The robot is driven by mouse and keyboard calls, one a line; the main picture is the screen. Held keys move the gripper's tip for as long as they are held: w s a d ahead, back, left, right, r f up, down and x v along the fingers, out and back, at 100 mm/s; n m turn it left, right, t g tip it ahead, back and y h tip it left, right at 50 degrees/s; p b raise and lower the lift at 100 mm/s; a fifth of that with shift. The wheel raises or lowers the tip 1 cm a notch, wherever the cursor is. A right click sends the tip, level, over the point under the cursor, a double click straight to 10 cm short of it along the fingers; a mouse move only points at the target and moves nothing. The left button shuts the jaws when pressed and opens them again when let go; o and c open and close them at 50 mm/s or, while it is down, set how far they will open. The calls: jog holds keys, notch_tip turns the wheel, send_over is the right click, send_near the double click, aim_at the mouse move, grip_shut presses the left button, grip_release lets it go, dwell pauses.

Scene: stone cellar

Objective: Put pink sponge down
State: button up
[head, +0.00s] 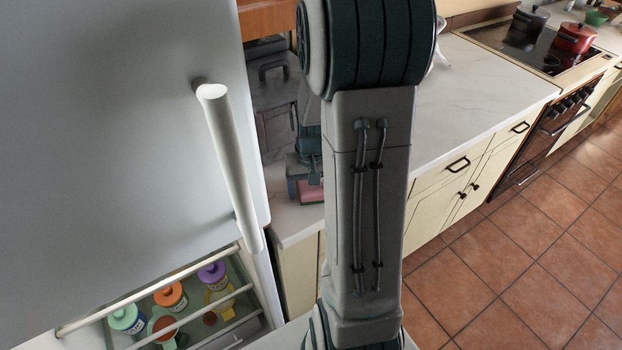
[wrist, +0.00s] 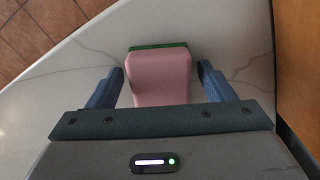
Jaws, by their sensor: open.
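The pink sponge (wrist: 160,80) lies on the pale marbled countertop (wrist: 90,60), with a green layer along its far edge in the wrist view. A bit of it also shows in the head view (head: 311,192), at the counter's near left corner. My gripper (wrist: 157,80) is open, with one blue finger on each side of the sponge and a gap visible on both sides. In the head view my gripper (head: 304,180) is just above the counter, and my arm hides much of it.
A fridge door with a white handle (head: 228,150) stands close on the left. A stove (head: 540,45) with a red pot (head: 574,38) and a dark pot (head: 528,20) is at the back right. The tiled floor is clear.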

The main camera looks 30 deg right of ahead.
aim_at(311, 187)
notch_tip(311, 187, up, 12)
jog(key=shift+r, duration=0.15)
